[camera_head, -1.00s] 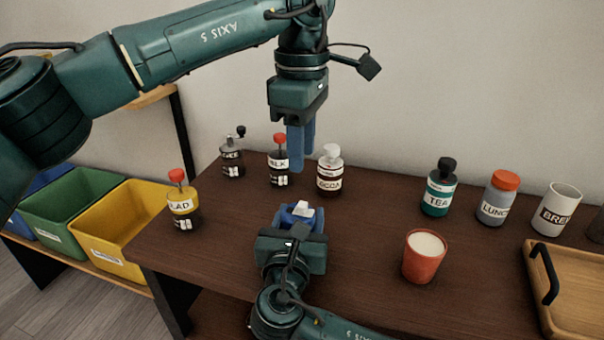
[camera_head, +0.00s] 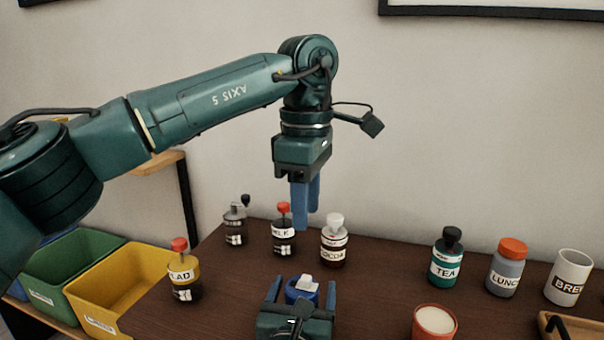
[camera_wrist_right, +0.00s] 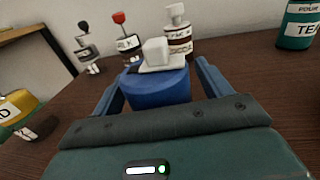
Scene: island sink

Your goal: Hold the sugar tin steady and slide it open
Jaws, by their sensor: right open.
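A round blue tin (camera_head: 302,291) with a white block-like top (camera_head: 307,283) stands on the dark table; I take it for the sugar tin, but no label shows on it. It also shows in the right wrist view (camera_wrist_right: 158,88). My right gripper (camera_head: 302,290) is open, with one finger on each side of the tin and a visible gap on either side. My left gripper (camera_head: 306,208) hangs pointing down, above and behind the tin, with nothing seen in it. Its fingers overlap from this angle, so their spacing is unclear.
Milk (camera_head: 283,238) and cocoa (camera_head: 334,245) bottles and a grinder (camera_head: 236,228) stand behind the tin. A yellow-topped jar (camera_head: 184,280) is left. An orange cup (camera_head: 434,323), tea bottle (camera_head: 446,265), lunch jar (camera_head: 506,272) and mug (camera_head: 568,278) are right.

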